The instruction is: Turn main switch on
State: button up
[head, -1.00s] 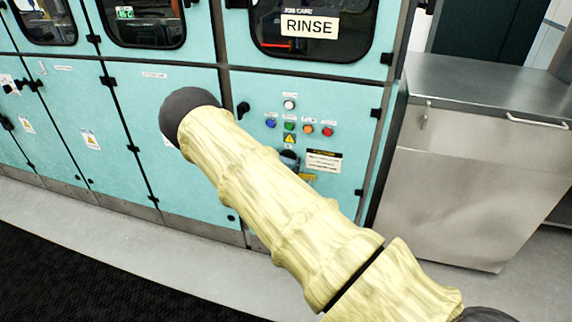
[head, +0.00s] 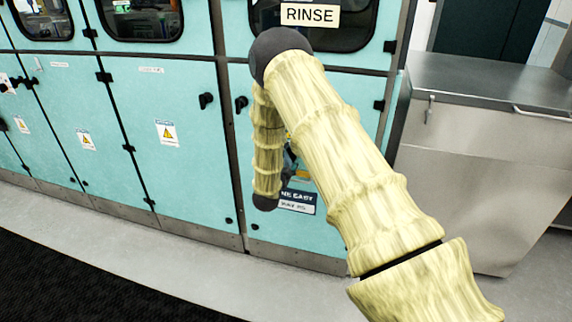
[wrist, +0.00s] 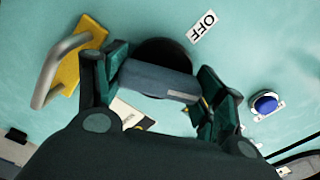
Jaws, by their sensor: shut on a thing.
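The main switch (wrist: 158,82) is a dark blue-grey bar handle on a round black base (wrist: 165,54), set in the teal panel. In the wrist view it lies crosswise between the fingers of my gripper (wrist: 165,76), which is shut on it. A white OFF label (wrist: 202,27) is just above and to the right of the switch, tilted in this view. In the head view my arm hides the switch and most of the gripper.
A blue button (wrist: 265,103) is right of my gripper. A metal handle (wrist: 62,70) on a yellow plate is left. In the head view, teal cabinet doors (head: 165,165) stretch left, a RINSE sign (head: 310,15) is above, and a steel unit (head: 450,170) stands right.

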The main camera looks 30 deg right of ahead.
jog(key=m+b, duration=0.3)
jog(key=m, duration=0.1)
jog(key=shift+d+f+m+b, duration=0.1)
jog(key=shift+f+m+b, duration=0.05)
jog(key=shift+m+b, duration=0.2)
jog(key=shift+m, duration=0.25)
jog(key=o, duration=1)
jog(key=shift+s, duration=0.1)
jog(key=shift+s+a, duration=0.25)
jog(key=shift+a, duration=0.2)
jog(key=v, duration=1.1)
